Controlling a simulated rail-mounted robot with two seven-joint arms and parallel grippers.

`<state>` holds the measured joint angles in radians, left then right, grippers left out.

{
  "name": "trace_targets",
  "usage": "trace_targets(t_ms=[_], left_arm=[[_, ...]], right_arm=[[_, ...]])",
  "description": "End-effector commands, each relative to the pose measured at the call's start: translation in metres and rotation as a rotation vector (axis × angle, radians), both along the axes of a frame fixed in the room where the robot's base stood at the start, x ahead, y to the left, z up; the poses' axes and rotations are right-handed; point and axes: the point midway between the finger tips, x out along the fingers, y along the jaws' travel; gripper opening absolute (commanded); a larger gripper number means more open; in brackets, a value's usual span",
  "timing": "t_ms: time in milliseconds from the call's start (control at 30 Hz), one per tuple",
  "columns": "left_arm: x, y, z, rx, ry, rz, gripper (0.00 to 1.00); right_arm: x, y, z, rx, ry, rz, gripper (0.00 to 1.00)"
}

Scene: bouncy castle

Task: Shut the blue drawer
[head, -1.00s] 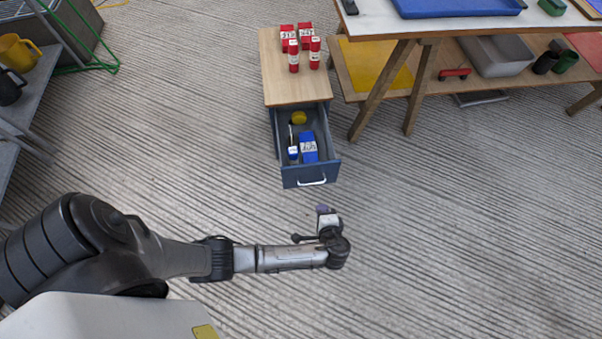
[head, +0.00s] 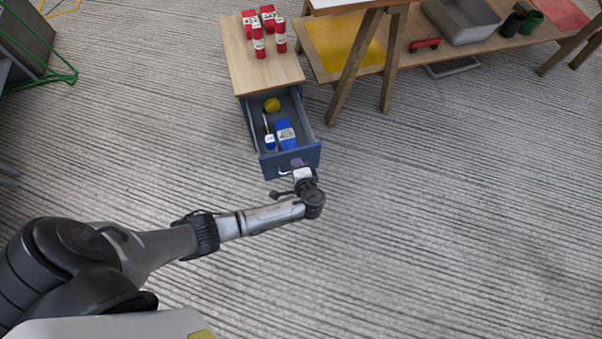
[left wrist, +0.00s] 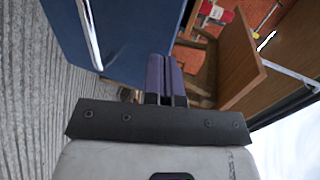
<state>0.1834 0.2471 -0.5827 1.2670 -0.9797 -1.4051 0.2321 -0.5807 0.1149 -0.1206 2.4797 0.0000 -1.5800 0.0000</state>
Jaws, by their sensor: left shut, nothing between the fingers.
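The blue drawer (head: 312,157) is pulled out of a wooden-topped cabinet (head: 262,68). Its front carries a pale handle (head: 285,173). Inside lie a yellow round thing (head: 272,105), a blue box (head: 286,134) and a blue-and-white bottle (head: 269,141). My left gripper (head: 297,163) is shut and empty, its purple fingers at the drawer front, right of the handle's middle. In the left wrist view, the shut fingers (left wrist: 165,75) show beside the blue front panel (left wrist: 135,30). I cannot tell whether they touch it. My right gripper is not in view.
Red boxes (head: 268,16) and red bottles (head: 280,37) stand on the cabinet top. A wooden workbench (head: 355,70) with a low shelf stands close to the right. A green frame (head: 60,77) is at the far left. The ridged floor before the drawer is clear.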

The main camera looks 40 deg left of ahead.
Motion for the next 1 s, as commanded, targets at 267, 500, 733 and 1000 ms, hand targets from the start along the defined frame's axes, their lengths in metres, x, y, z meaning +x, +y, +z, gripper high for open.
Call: trace_targets(t_ms=[267, 500, 733, 1000], left_arm=[[0.013, 0.021, 0.000, 0.001, -0.001, -0.001, 0.00], [0.015, 0.023, 0.001, -0.001, 0.001, 0.000, 0.00], [0.014, 0.023, 0.001, 0.000, 0.000, 0.000, 0.00], [0.014, 0.048, 0.002, 0.002, 0.001, 0.022, 0.00]], right_arm=[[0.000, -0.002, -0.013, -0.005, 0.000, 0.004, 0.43], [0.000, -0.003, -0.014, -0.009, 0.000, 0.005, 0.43], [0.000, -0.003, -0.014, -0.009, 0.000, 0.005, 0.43], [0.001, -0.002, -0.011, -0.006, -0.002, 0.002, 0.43]])
